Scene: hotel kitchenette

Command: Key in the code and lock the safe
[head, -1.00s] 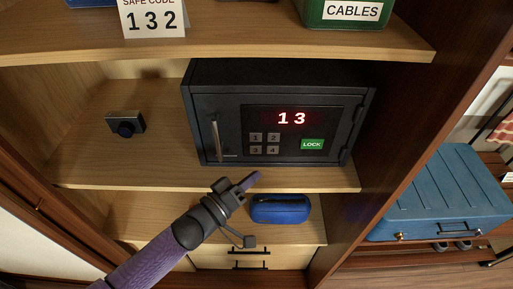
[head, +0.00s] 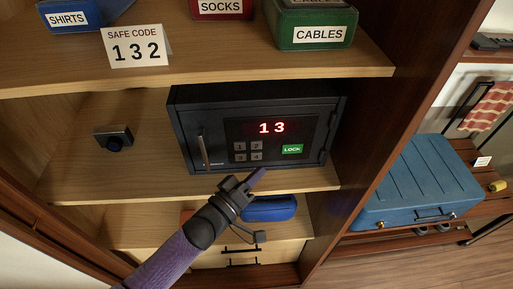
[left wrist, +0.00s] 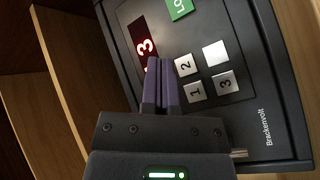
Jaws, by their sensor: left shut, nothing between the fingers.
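The dark safe (head: 184,130) stands on the middle shelf, its door looking closed, handle at left. Its red display (head: 272,128) reads 13. Below are the number keys (head: 248,151), 1 to 4, and the green LOCK button (head: 292,149). The code card (head: 137,48) on the shelf above reads 132. My left gripper (head: 259,175) is shut and empty, in front of the safe's lower edge, below the keypad. In the left wrist view its fingertips (left wrist: 161,64) overlap the panel beside the 2 key (left wrist: 186,65); contact cannot be told. One key there is washed out by glare. My right gripper is out of view.
A small dark box with a knob (head: 114,138) sits left of the safe. A blue case (head: 269,209) lies on the shelf below. Labelled bins, including the green CABLES bin (head: 318,22), stand above. A blue suitcase (head: 412,180) rests on a rack at right.

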